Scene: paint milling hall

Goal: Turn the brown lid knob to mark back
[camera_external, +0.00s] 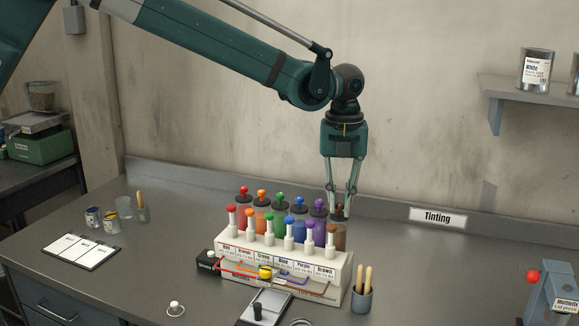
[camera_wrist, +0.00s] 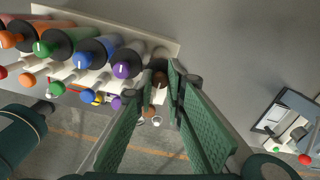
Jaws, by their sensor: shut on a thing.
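The brown lid knob (camera_external: 340,211) sits on top of the brown canister (camera_external: 339,236) at the right end of the white tinting rack (camera_external: 345,262). My gripper (camera_external: 341,208) reaches straight down over this canister, its fingers closed on the knob from both sides. In the wrist view the brown knob (camera_wrist: 160,78) shows between the fingertips (camera_wrist: 161,74), partly hidden by the finger pads. The fingers hide most of the lid, and I cannot make out the knob's pointer or the back mark.
The purple canister knob (camera_external: 319,203) stands close left of my gripper, with blue, green, orange and red ones beyond. Coloured plungers stand in front, the brown one (camera_external: 331,229) nearest. A cup of wooden handles (camera_external: 361,300) stands front right.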

